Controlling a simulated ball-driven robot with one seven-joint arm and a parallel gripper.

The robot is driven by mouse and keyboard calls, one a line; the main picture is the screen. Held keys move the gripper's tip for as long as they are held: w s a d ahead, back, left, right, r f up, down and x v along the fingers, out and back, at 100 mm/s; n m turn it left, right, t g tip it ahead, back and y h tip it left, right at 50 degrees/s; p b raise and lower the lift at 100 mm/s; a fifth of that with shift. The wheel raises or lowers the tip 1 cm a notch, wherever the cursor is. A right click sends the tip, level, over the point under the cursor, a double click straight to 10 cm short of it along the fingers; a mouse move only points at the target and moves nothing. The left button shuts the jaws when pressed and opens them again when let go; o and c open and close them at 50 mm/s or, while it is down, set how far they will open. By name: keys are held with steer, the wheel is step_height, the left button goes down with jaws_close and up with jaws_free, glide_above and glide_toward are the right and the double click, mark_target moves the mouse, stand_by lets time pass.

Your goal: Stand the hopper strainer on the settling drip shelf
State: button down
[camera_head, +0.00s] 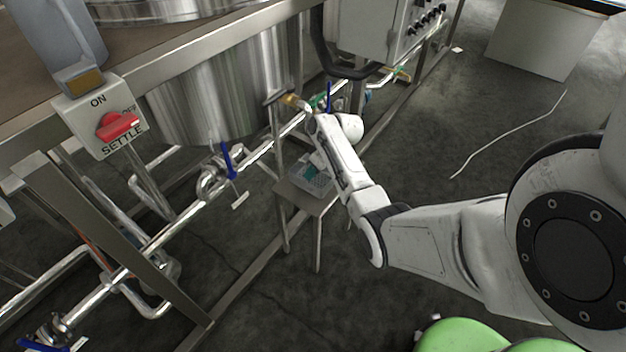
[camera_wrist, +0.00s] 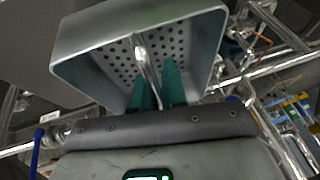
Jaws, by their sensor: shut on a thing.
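The hopper strainer (camera_wrist: 115,62) is a grey metal box with a perforated base and a bar handle, filling the upper part of the wrist view. My gripper (camera_wrist: 158,85) has teal fingers closed around its handle. In the head view, the gripper (camera_head: 312,171) is at a small grey metal shelf (camera_head: 309,204) on legs, beside the pipes. The strainer there (camera_head: 305,182) shows as a pale box over the shelf top, partly hidden by my arm. I cannot tell whether its underside touches the shelf.
A red SETTLE switch (camera_head: 118,126) is on a box at the left. A steel tank (camera_head: 215,95) stands behind pipes with blue valve handles (camera_head: 229,160). A grey control box (camera_head: 375,28) is above and behind the shelf. The floor at right is open, with a pale cable (camera_head: 510,130).

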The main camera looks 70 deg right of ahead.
mark_target(313, 180)
steer(key=shift+s+a+f, duration=0.1)
steer(key=shift+f, duration=1.2)
steer(key=shift+f, duration=0.1)
steer(key=shift+f+b, duration=0.1)
steer(key=shift+b, duration=0.3)
steer(key=c, duration=1.2)
jaws_free()
steer(key=shift+o, duration=0.2)
